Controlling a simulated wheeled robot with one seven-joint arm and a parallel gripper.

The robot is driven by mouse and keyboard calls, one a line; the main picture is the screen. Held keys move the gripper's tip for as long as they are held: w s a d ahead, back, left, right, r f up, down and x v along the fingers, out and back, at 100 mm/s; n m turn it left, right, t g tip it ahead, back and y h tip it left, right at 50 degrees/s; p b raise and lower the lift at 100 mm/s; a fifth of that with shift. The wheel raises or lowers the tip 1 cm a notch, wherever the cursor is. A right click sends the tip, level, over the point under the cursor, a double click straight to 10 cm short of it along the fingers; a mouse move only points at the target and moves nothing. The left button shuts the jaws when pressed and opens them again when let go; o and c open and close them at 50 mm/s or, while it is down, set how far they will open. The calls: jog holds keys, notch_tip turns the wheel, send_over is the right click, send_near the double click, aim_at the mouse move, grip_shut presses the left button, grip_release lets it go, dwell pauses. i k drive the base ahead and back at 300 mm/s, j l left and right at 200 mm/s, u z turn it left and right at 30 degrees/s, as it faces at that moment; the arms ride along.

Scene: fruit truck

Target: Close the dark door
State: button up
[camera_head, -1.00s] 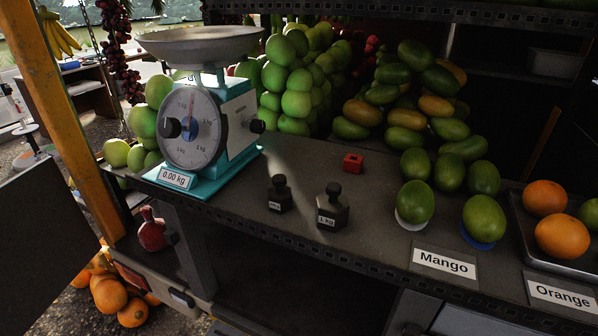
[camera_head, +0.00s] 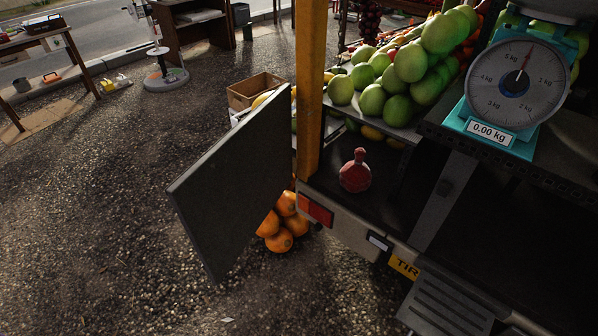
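The dark door (camera_head: 235,185) is a flat dark panel left of the orange post (camera_head: 311,85) at the truck's corner. It stands open, swung outward to the left over the gravel, with its right edge near the post. The dark truck compartment (camera_head: 395,190) right of the post is uncovered, and a red bottle (camera_head: 355,172) stands in it near the front edge. My gripper is not in view.
Oranges (camera_head: 282,222) lie on the ground behind and below the door. A scale (camera_head: 514,85) and green fruit (camera_head: 400,80) are on the truck's shelves. A cardboard box (camera_head: 256,90) is behind the door. Gravel at left is open.

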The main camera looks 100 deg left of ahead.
aim_at(223, 198)
jog(key=k+u, duration=0.15)
jog(key=u, duration=2.45)
jog(key=k+j, duration=0.1)
jog(key=j, duration=0.4)
jog(key=k+j, duration=0.15)
jog(key=j, duration=0.3)
